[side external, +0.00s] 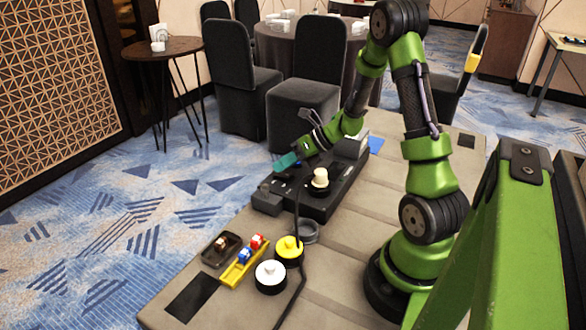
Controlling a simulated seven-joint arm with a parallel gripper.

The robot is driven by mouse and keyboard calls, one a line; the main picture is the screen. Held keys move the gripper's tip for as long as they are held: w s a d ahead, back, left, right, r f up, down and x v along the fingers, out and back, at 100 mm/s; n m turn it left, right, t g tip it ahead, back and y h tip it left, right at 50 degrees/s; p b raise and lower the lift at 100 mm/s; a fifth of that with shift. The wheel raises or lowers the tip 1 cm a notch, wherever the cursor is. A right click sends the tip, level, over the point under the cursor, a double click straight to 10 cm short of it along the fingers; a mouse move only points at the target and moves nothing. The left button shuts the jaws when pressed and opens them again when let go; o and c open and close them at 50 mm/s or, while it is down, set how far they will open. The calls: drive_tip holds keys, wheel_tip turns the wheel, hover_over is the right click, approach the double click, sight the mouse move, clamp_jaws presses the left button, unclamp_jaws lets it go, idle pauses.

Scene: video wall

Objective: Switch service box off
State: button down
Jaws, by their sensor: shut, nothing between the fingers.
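A long black box (335,191), which looks like the service box, lies on the grey-beige table. A cream knob (320,177) stands on a round black base on its top. My gripper (291,168) is shut and empty, low over the far left part of the box. A teal piece (286,161) shows at the gripper's end; I cannot tell whether it belongs to the gripper. The switch cannot be made out, and contact between fingers and box cannot be told.
A yellow button (288,247), a white button (270,274), a grey ring (308,233), a yellow tray (236,277) with small coloured pieces and a dark tray (211,257) sit nearer the front. A black cable (303,265) crosses the table. A blue patch (376,145) lies behind the box.

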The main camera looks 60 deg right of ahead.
sight(287, 173)
drive_tip(key=shift+r, duration=0.1)
drive_tip(key=shift+s+r, duration=0.1)
drive_tip(key=shift+r, duration=0.65)
drive_tip(key=shift+s+r, duration=0.2)
drive_tip(key=shift+r, duration=1.05)
drive_tip(key=shift+s+r, duration=0.2)
drive_tip(key=shift+r, duration=1.05)
